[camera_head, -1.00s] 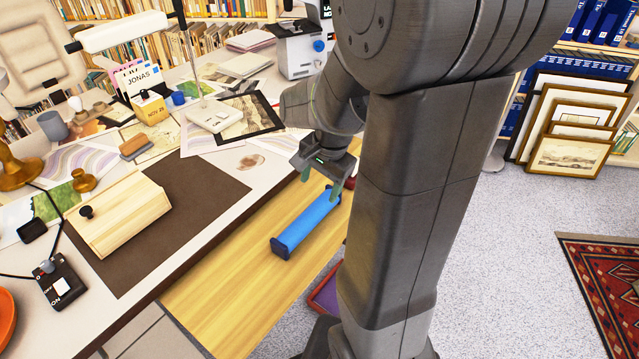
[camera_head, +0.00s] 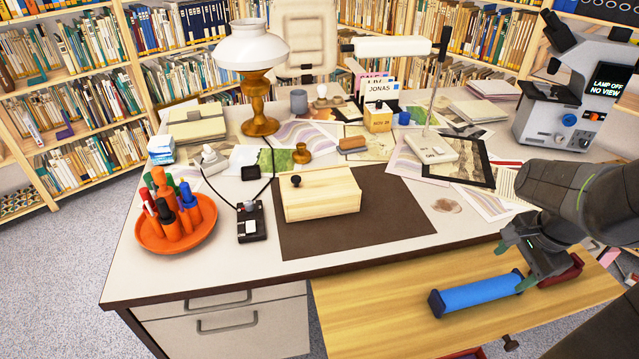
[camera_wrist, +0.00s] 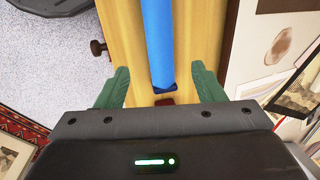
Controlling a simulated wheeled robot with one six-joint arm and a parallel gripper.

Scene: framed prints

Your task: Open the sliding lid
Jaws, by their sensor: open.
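A light wooden box (camera_head: 322,205) with a small black knob (camera_head: 296,181) on its lid's left end sits on the dark brown desk mat (camera_head: 395,235). The lid looks shut. My gripper (camera_head: 515,267) is at the right, well away from the box, over the yellow wooden board at the desk's front. The box is not in the wrist view.
The blue bar lies on the yellow board (camera_head: 370,315). An orange pen dish (camera_head: 150,238), a switch box with a cable (camera_head: 251,222) and a brass lamp (camera_head: 258,105) stand left of or behind the box. A microscope-like device (camera_head: 565,115) stands at back right. The mat right of the box is bare.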

